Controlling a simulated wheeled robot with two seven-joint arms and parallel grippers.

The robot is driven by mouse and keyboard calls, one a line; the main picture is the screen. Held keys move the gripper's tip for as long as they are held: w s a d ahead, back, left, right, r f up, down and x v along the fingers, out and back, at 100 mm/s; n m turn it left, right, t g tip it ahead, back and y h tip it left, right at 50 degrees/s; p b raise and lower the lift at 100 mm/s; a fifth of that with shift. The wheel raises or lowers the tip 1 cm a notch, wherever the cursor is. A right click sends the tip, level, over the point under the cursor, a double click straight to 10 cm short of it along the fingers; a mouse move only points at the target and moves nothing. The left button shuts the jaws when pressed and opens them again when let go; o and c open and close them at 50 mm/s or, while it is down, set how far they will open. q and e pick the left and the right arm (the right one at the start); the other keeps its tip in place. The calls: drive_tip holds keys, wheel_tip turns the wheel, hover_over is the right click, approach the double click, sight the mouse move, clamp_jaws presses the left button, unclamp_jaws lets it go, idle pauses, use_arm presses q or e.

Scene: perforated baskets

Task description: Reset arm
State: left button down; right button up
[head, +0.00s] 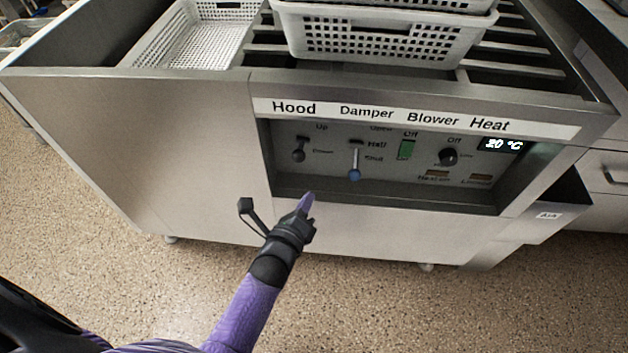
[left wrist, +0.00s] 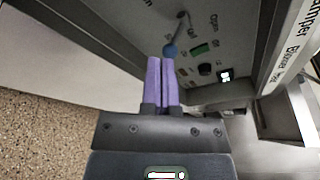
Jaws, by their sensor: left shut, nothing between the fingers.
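My left gripper (head: 308,197) has purple fingers, shut and empty. In the head view it is in front of the lower edge of the recessed control panel (head: 320,183), below the blue-tipped damper lever (head: 354,174). In the left wrist view my left gripper (left wrist: 161,62) points at the panel, and the lever's blue knob (left wrist: 170,51) appears just beyond the fingertips; I cannot tell whether they touch. The lever hangs down near the "Shut" label. My right gripper is in neither view.
The panel also has a hood lever (head: 299,152), a green blower switch (head: 406,150), a heat knob (head: 448,156) and a display (head: 503,144) reading 20 °C. White perforated baskets (head: 385,37) sit on top of the metal cabinet (head: 150,140). Speckled floor (head: 400,310) lies clear in front.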

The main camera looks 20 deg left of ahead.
use_arm(q)
drive_tip(key=shift+s, duration=0.7)
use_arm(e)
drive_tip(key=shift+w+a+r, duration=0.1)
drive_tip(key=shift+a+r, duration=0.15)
use_arm(q)
drive_tip(key=shift+r, duration=0.1)
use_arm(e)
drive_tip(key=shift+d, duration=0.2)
